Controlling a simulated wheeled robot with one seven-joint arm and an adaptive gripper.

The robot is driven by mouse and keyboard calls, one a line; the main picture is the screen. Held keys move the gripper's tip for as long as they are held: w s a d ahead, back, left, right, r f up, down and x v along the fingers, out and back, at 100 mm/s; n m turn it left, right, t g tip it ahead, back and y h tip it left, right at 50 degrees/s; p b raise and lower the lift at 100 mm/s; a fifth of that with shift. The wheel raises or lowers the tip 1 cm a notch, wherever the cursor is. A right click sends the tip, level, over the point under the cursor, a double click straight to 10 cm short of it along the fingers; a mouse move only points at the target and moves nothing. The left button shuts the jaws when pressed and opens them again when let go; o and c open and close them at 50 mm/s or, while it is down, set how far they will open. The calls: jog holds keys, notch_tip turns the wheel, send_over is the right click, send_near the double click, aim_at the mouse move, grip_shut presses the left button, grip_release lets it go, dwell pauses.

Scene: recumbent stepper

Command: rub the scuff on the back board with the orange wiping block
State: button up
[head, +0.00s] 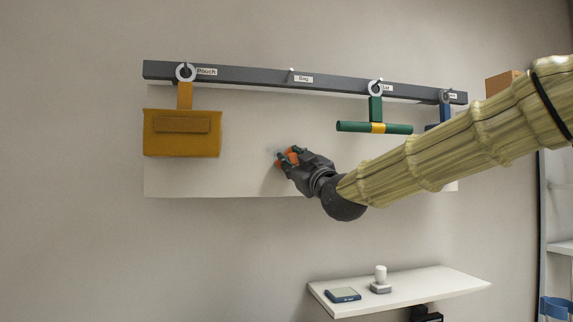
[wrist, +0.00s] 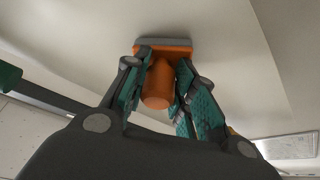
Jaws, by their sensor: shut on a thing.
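The orange wiping block (wrist: 157,90) has a round handle and a grey pad (wrist: 163,42) along its far edge. My gripper (head: 287,158) is shut on its handle, and the fingers (wrist: 158,92) stand on both sides of it in the wrist view. In the head view the block (head: 292,153) is small at the fingertips, in front of the pale back board (head: 240,175). The pad faces the board and looks close to it or touching; I cannot tell which. I cannot make out the scuff clearly; a faint darker patch shows just left of the block.
A dark rail (head: 250,77) runs along the board's top. A yellow pouch (head: 182,135) hangs left and a green bar (head: 350,126) hangs right, close above my arm. A white shelf (head: 450,283) below holds a small device (head: 342,295) and a white-topped object (head: 380,277).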

jog(key=shift+w+d, duration=0.15)
jog(key=shift+d, duration=0.05)
dwell(0.3)
jog(key=shift+w+d, duration=0.15)
jog(key=shift+d, duration=0.45)
jog(key=shift+w+d, duration=0.15)
jog(key=shift+d, duration=0.4)
jog(key=shift+a, duration=0.1)
jog(key=shift+r, duration=0.1)
jog(key=shift+r, duration=1.4)
jog(key=shift+a, duration=0.15)
